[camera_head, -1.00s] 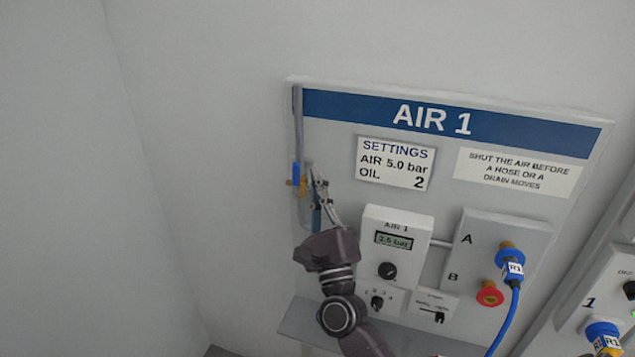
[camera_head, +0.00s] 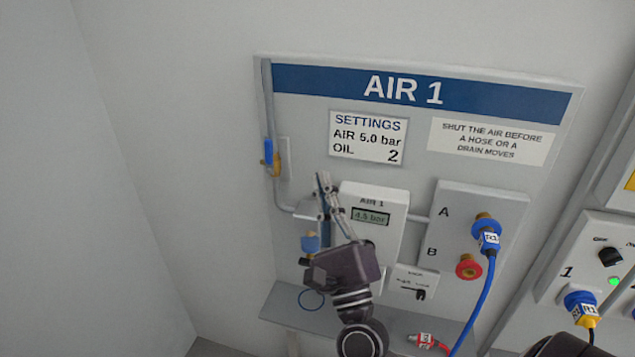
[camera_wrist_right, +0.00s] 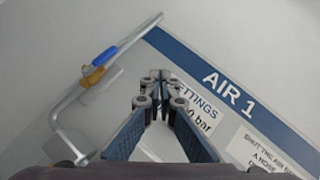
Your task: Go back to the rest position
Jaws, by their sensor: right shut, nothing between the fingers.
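My right gripper (camera_head: 323,178) is in front of the AIR 1 panel (camera_head: 400,170), just left of the white regulator box (camera_head: 372,205). It points up and its fingers are together and empty. In the right wrist view the gripper (camera_wrist_right: 158,80) also shows shut, with the panel behind it. Left of and above it is the air valve (camera_head: 272,160), with a blue handle lying along the grey pipe; it also shows in the wrist view (camera_wrist_right: 92,75). The gripper is clear of the valve. My left gripper is not in view.
The regulator display (camera_head: 370,216) reads about 4.5 bar. A blue hose (camera_head: 472,310) hangs from port A; port B has a red cap (camera_head: 468,266). A shelf (camera_head: 285,305) juts out below, with a red connector (camera_head: 425,340) on it. Free wall lies left.

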